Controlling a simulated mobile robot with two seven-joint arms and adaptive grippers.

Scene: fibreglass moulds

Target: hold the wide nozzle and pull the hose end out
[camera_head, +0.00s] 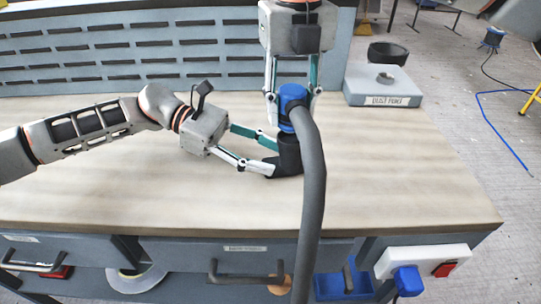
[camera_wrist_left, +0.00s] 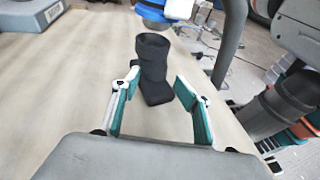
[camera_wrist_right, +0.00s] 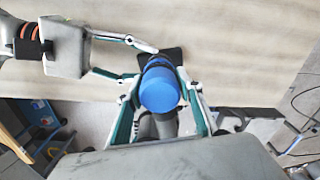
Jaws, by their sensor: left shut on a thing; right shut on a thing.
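The black wide nozzle (camera_head: 289,158) stands on the wooden bench top. My left gripper (camera_head: 272,157) is shut on it from the left, low down. In the left wrist view the nozzle (camera_wrist_left: 152,62) is upright, its wide foot on the bench. The left wrist view shows a gap between the blue hose end (camera_wrist_left: 153,10) and the nozzle's top. The grey hose (camera_head: 311,200) bends from the blue end down over the bench's front edge.
A grey box labelled "DUST PORT" (camera_head: 386,101) sits at the bench's back right, a dark round bin (camera_head: 388,53) behind it. A slotted panel (camera_head: 150,50) closes the bench's back. Drawers (camera_head: 240,255) and a blue plug (camera_head: 407,281) are below the front edge.

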